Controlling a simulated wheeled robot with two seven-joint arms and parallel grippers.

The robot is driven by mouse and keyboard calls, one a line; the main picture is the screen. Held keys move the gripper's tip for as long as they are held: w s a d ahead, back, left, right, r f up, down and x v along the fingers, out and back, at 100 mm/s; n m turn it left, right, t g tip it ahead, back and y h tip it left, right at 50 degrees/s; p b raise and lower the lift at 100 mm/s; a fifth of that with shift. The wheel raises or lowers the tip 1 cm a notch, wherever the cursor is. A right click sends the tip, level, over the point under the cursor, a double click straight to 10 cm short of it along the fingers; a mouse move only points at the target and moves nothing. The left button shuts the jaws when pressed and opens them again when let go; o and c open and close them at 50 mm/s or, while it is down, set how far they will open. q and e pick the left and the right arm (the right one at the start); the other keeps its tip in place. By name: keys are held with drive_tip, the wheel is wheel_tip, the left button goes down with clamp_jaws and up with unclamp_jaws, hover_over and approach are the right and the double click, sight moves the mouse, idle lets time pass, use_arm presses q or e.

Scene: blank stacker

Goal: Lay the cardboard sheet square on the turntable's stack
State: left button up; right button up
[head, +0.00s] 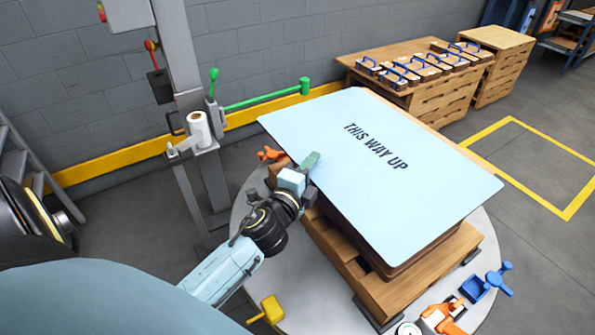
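The cardboard sheet (400,198) is pale blue with "THIS WAY UP" printed on it. It lies over the brown stack (398,270), which shows only along the near edges. The sheet overhangs at the far left and right corners and looks a little turned against the stack. Whether it rests flat is hard to tell. The stack sits on a wooden pallet (420,280) on the round grey turntable (250,205). My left gripper (309,164) is at the sheet's left edge, one green fingertip over its top. It appears shut on that edge; the lower finger is hidden. My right gripper is out of view.
A grey post (182,45) with a green bar (265,99) stands behind left. Orange (271,154), yellow (268,310) and blue (487,285) fittings sit around the turntable. A wooden crate (435,95) with several blue-handled blocks stands behind. Yellow-marked floor (530,165) at right is clear.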

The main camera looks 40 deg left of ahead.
use_arm(q)
drive_tip(key=s+d, duration=0.1)
drive_tip(key=s, duration=1)
drive_tip(key=shift+s+d, duration=0.3)
drive_tip(key=shift+s, duration=0.1)
